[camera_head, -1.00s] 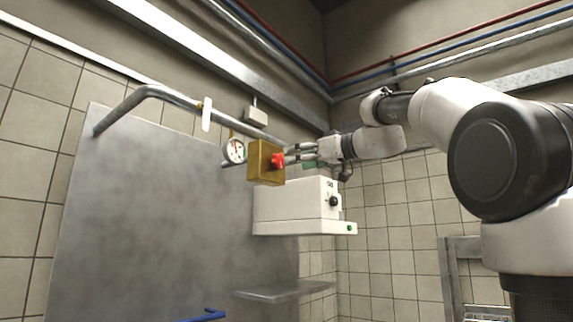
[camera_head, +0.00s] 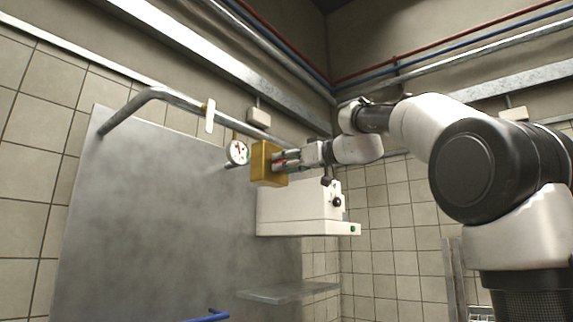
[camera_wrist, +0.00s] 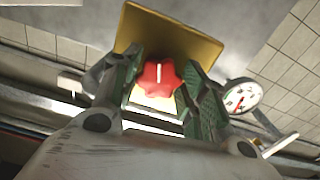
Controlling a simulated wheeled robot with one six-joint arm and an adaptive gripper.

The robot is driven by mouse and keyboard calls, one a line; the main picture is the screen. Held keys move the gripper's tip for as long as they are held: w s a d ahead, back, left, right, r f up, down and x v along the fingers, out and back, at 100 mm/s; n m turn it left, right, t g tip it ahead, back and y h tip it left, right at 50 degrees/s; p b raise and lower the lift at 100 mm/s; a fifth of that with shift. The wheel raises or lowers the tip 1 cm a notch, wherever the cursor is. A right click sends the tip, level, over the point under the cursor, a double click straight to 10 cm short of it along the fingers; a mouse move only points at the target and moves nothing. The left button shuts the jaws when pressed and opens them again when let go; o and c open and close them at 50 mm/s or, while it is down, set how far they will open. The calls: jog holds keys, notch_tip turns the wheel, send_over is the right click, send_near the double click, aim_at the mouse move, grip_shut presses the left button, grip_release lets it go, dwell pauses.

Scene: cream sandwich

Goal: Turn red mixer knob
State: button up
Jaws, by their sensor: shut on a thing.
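The red mixer knob (camera_wrist: 160,77) has a lobed shape with a white line on it, in the wrist view. It sits on the face of a yellow-gold box (camera_wrist: 178,30). The box (camera_head: 262,163) also shows in the head view, on a metal pipe beside a round gauge (camera_head: 237,152). My gripper (camera_wrist: 161,84) has its green-padded fingers on either side of the knob and is shut on it. In the head view my gripper (camera_head: 290,161) reaches the box from the right and hides most of the knob.
A white machine (camera_head: 295,210) with a black knob and a green button stands just below my gripper. A metal shelf (camera_head: 290,290) is under it. A curved pipe (camera_head: 150,93) with a white-handled valve (camera_head: 210,116) runs along the wall to the left.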

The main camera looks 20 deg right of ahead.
jog(key=shift+m, duration=0.3)
jog(key=m, duration=0.9)
jog(key=shift+s+a, duration=0.1)
jog(key=shift+a, duration=0.05)
dwell(0.5)
jog(key=o, duration=1)
jog(key=shift+o, duration=0.2)
jog(key=shift+r, duration=0.1)
jog(key=v, duration=1.2)
